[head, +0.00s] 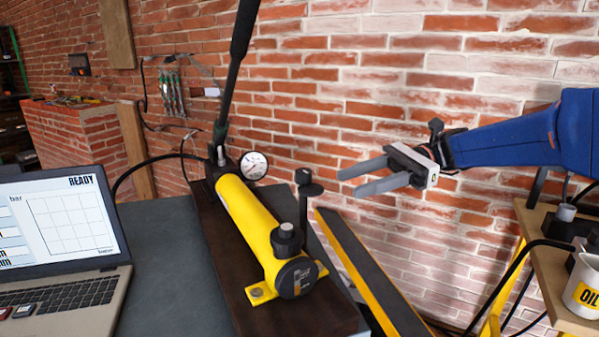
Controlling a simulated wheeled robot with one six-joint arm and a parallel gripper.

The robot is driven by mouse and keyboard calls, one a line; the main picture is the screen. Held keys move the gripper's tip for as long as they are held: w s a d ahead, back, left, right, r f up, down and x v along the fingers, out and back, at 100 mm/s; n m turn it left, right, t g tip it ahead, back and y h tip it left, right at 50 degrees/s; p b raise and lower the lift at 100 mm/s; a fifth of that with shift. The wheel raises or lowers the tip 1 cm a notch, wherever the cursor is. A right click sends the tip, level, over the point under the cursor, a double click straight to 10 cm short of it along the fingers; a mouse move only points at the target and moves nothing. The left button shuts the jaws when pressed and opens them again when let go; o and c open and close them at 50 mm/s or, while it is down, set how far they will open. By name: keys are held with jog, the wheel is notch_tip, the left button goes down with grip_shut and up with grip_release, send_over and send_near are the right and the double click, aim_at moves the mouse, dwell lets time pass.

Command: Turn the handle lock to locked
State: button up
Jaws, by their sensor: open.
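A yellow hydraulic hand pump (240,215) lies on a dark board, with a long black lever handle (238,60) rising steeply from its far end. A black knob (287,238) sits on the pump's near end. A black post with a flat top (305,190) stands just right of the pump. I cannot tell for sure which part is the handle lock, or its setting. My gripper (352,182) comes in from the right, its two grey fingers open and pointing left. It is empty and appears apart from the post and the pump.
A round pressure gauge (254,165) stands beside the pump. A laptop (62,250) reading READY sits at left on the grey table (165,245). A yellow and black beam (365,270) slants below my gripper. A wooden shelf (553,285) at right holds an OIL container (583,285). A brick wall stands behind.

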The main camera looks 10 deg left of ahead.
aim_at(303, 178)
jog(key=w+r+g+y, duration=0.1)
jog(key=w+r, duration=0.1)
jog(key=w, duration=0.2)
jog(key=x, duration=1.6)
jog(key=shift+s+a+r+m, duration=0.25)
jog(key=shift+s+r+m, duration=0.15)
jog(key=shift+c, duration=0.7)
jog(key=c, duration=0.9)
